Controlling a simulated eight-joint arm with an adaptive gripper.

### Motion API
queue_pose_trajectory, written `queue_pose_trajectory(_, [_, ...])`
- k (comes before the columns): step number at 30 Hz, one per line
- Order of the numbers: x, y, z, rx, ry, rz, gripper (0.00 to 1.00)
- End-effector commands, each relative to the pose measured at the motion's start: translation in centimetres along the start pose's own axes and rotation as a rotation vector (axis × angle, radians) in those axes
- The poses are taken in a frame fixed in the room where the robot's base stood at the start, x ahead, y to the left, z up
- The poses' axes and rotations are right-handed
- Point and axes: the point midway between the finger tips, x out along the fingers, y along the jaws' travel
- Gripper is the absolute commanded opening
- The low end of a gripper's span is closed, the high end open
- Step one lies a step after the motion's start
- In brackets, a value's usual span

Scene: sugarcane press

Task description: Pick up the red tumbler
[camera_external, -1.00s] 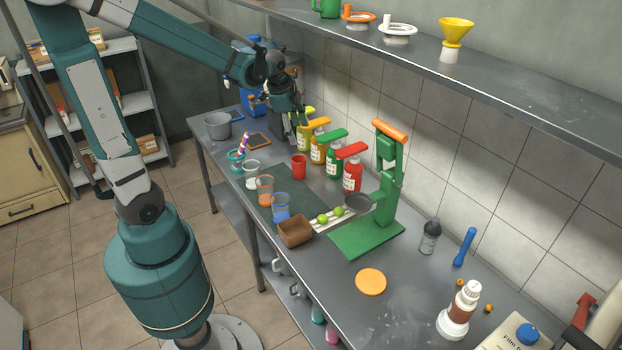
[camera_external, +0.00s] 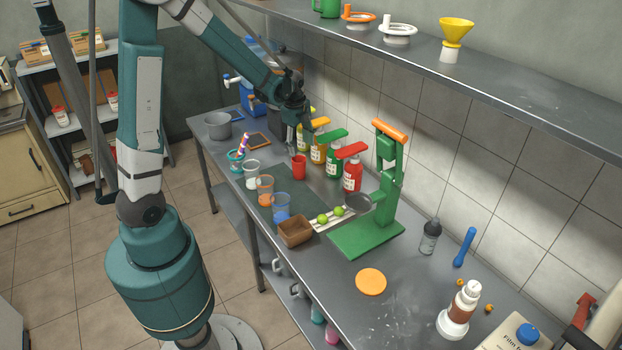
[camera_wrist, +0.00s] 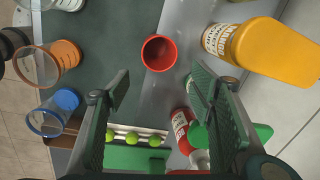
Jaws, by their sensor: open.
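The red tumbler (camera_external: 299,167) stands upright on the metal counter, beside the row of pump bottles. In the wrist view the red tumbler (camera_wrist: 159,53) is seen from above, its open mouth facing the camera, just beyond and between my fingers. My gripper (camera_wrist: 160,88) is open and empty, with its two fingers spread wide. In the external view my gripper (camera_external: 297,122) hangs above the tumbler and close to the bottles. Its fingertips are hard to make out there.
Pump bottles, including a yellow-topped one (camera_wrist: 262,45) and a red one (camera_external: 352,176), stand close to the tumbler's right. Clear tumblers, orange (camera_external: 265,188) and blue (camera_external: 281,207), stand nearer the front. A green press (camera_external: 375,215) and brown box (camera_external: 295,231) are further right. A shelf (camera_external: 480,65) overhangs the counter.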

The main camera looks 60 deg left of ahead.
Motion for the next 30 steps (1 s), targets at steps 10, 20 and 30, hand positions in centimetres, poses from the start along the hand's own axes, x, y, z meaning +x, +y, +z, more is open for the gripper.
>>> queue_pose_trajectory(10, [5.2, -0.3, 1.3, 0.159, 0.009, 0.084, 0.55])
queue_pose_trajectory(20, [7.2, -0.1, 1.8, 0.227, 0.018, 0.119, 0.55])
queue_pose_trajectory(30, [7.3, -0.1, 1.8, 0.228, 0.018, 0.120, 0.55])
